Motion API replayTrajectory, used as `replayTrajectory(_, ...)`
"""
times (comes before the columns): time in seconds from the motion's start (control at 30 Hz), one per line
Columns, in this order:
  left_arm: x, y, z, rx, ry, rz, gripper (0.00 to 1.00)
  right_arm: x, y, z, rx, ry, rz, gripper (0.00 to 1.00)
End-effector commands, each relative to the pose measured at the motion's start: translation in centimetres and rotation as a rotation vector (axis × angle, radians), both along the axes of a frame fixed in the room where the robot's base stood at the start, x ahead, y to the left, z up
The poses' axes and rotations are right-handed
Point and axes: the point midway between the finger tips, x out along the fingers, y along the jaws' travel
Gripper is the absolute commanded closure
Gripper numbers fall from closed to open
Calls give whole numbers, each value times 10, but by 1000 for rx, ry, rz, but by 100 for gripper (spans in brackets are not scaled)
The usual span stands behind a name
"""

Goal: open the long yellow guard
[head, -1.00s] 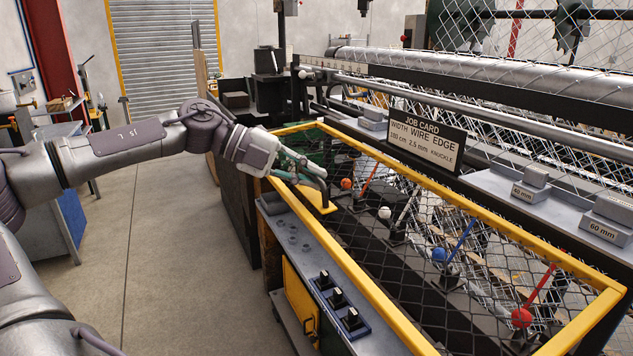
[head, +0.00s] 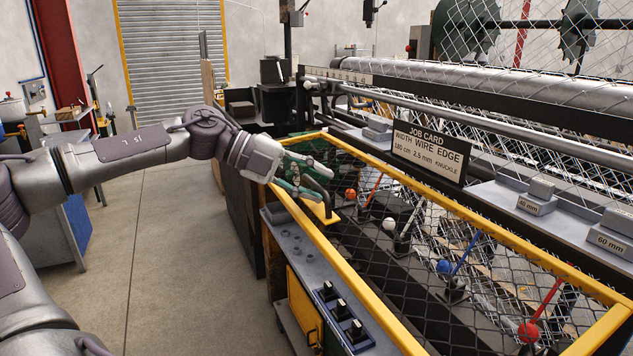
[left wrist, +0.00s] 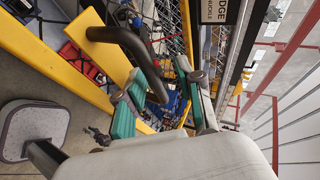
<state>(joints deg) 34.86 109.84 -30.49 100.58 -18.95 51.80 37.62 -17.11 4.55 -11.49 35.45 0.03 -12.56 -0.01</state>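The long yellow guard (head: 470,236) is a yellow frame with dark wire mesh, lying over the levers on the machine's front. A dark bent handle (head: 322,190) stands on a yellow plate at its far left end. My left gripper (head: 312,178) is at this handle with its teal-padded fingers spread. In the left wrist view, the dark handle (left wrist: 130,48) curves down into the gap between the two fingers (left wrist: 160,105); the fingers look apart, and I cannot tell whether either touches it. My right gripper is not in view.
Orange, white, blue and red ball-ended levers show through the mesh, the red one (head: 528,333) nearest. A job card sign (head: 430,152) stands behind the guard. A switch panel (head: 340,318) is in front. Bare floor (head: 180,260) lies to the left.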

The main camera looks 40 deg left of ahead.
Motion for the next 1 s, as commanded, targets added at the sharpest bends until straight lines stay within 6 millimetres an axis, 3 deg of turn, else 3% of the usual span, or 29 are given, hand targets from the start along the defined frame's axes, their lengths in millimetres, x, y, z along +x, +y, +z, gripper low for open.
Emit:
replayTrajectory(0.53, -62, 64, 45, 0, -3, 5, 63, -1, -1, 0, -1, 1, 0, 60)
replayTrajectory(1.0, -71, 73, 51, 0, -2, 1, 63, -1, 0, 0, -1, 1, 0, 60)
